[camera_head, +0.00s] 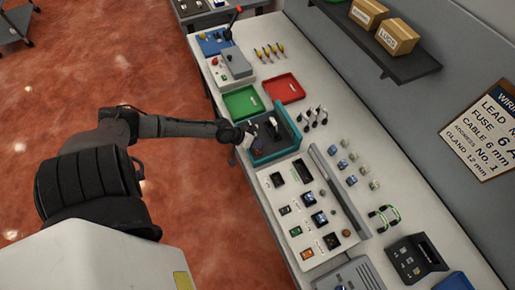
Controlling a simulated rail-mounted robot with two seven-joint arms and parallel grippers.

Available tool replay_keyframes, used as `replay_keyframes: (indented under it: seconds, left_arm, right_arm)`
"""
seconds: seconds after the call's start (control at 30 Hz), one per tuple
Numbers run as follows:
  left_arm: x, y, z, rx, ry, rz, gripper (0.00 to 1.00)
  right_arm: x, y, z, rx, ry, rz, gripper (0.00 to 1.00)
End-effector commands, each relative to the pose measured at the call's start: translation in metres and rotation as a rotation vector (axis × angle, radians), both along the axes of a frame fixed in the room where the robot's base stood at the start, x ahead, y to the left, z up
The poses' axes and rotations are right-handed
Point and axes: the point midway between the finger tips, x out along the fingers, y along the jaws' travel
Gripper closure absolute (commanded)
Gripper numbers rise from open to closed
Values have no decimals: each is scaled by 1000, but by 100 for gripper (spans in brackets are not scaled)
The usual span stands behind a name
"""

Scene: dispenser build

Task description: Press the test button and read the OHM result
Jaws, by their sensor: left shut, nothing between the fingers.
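My left gripper (249,136) reaches in from the left, over the near edge of the workbench. It is shut and empty, beside a teal-edged tray (277,155) holding dark parts. My right gripper is not in view. I cannot tell for sure which control is the test button. A dark instrument (417,260) with a screen stands at the lower right, well away from my left gripper. Its text is too small to read. A grey unit (236,64) with a red-topped lever stands at the far end of the bench. I cannot read an OHM result anywhere.
A green tray (242,104) and a red tray (284,88) lie beyond my gripper. A light panel (300,205) with several modules lies nearer, with green cable loops (384,217) to its right. A wall shelf (411,66) carries boxes. A wiring board (483,133) hangs at right.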

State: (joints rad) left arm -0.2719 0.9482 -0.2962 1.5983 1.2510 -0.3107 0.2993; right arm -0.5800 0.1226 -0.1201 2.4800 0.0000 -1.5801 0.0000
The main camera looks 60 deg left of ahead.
Motion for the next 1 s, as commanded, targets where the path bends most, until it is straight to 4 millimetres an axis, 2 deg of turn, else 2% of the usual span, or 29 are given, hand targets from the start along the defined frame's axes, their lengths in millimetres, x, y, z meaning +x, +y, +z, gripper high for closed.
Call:
replay_keyframes:
  seconds: [0.37,0.83,1.0]
  left_arm:
    - [0,0,3,0,0,0,100]
    - [0,0,43,0,0,0,100]
    - [0,0,51,0,0,0,100]
  right_arm:
    - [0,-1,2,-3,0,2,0]
    - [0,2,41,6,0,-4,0]
    - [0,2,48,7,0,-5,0]
